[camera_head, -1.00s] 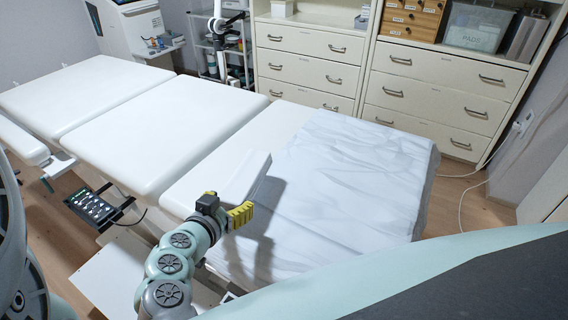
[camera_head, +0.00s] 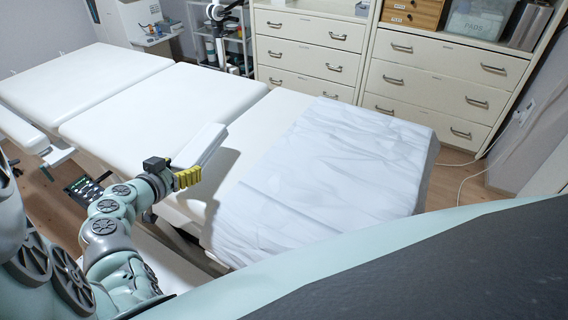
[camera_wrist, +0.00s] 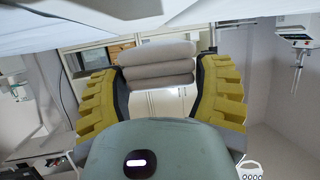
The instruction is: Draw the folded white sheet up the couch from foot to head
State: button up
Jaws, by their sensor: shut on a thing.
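The white couch (camera_head: 150,108) runs from the far left to the right in the head view. A thin wrinkled white sheet (camera_head: 330,165) lies over its right end section and hangs over the end. My gripper (camera_head: 188,178), with yellow fingers, is over the near edge of the couch, left of the spread sheet. It is shut on a pale, bar-like folded part of the white sheet (camera_head: 204,143), which points away across the couch. In the wrist view the layered folds (camera_wrist: 158,65) sit between both fingers. Whether this part joins the spread sheet is unclear.
Cream drawer cabinets (camera_head: 310,45) stand behind the couch. A trolley shelf (camera_head: 222,40) is behind its middle. The couch's middle and far left sections are bare.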

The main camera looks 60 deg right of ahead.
jog(key=shift+w+a+b, duration=0.15)
jog(key=shift+w+b, duration=2.05)
jog(key=shift+w, duration=0.2)
jog(key=shift+w+a+b, duration=0.2)
jog(key=shift+w+b, duration=2.05)
jog(key=shift+w, duration=0.15)
jog(key=shift+w+a+b, duration=0.15)
jog(key=shift+w+b, duration=2.05)
jog(key=shift+w, duration=0.2)
jog(key=shift+s+d, duration=0.1)
